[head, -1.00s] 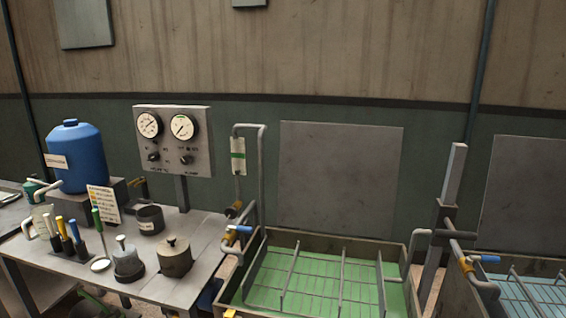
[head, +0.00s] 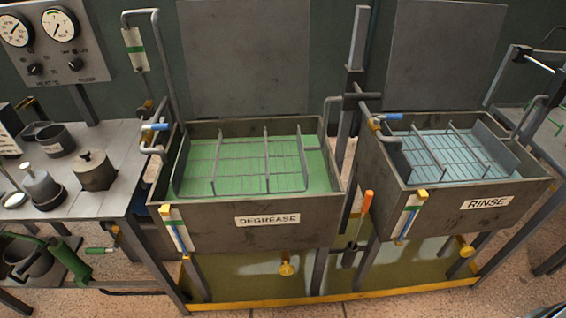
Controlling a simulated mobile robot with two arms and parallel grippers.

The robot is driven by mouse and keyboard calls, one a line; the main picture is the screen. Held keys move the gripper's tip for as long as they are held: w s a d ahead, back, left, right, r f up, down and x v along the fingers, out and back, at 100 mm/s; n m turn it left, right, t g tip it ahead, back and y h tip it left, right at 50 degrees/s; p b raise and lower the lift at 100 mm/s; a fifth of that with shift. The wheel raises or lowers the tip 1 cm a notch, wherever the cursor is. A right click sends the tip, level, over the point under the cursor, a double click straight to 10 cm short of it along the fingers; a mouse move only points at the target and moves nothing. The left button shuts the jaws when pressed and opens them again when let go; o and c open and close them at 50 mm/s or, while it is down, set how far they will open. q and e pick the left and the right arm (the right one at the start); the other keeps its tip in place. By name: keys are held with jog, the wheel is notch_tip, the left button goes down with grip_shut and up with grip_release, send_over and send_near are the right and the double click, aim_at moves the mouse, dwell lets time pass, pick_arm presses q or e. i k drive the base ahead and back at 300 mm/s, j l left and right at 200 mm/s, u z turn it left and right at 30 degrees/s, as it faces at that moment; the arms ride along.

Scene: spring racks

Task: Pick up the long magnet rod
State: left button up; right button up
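A long thin tool with an orange handle (head: 367,202) and a dark block at its lower end hangs upright between the degrease tank (head: 240,238) and the rinse tank (head: 455,222). It looks like the long magnet rod, but I cannot tell for certain. Its lower end is in front of the tank stand, above the yellowish drip tray (head: 240,281). Neither of my grippers is in view.
Wire racks sit in both tanks. Blue-handled taps (head: 155,127) stand at the tank corners, and yellow drain knobs (head: 287,268) stick out below. A bench (head: 110,190) with pots and a gauge panel (head: 48,40) is at the left. The front floor is clear.

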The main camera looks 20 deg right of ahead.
aim_at(369, 195)
jog(key=z, duration=1.25)
